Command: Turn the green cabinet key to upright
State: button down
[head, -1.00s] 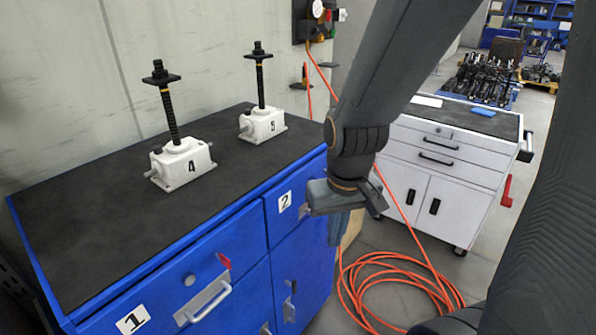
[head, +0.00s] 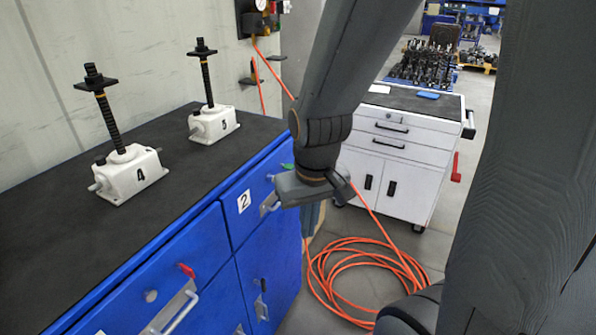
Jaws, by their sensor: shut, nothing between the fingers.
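The green cabinet key (head: 287,166) shows as a small green patch at the front top edge of the blue cabinet (head: 215,235), near the drawer labelled 2. It lies just behind and left of my gripper in the head view, and its tilt is too small and covered to tell. My gripper (head: 313,212) is shut and empty, pointing down beside the right end of the cabinet front. Its wrist hides part of the drawer around the key. Whether the gripper touches the key cannot be seen.
A red key (head: 187,270) sits on the nearer drawer above a handle (head: 175,312). White screw jacks 4 (head: 128,173) and 5 (head: 213,122) stand on the cabinet top. An orange hose (head: 365,268) coils on the floor. A white tool cabinet (head: 400,150) stands behind.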

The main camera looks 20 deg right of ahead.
aim_at(289, 166)
jog(key=z, duration=0.2)
jog(key=k, duration=1)
jog(key=z, duration=1.05)
jog(key=i, duration=0.95)
jog(key=u, duration=0.4)
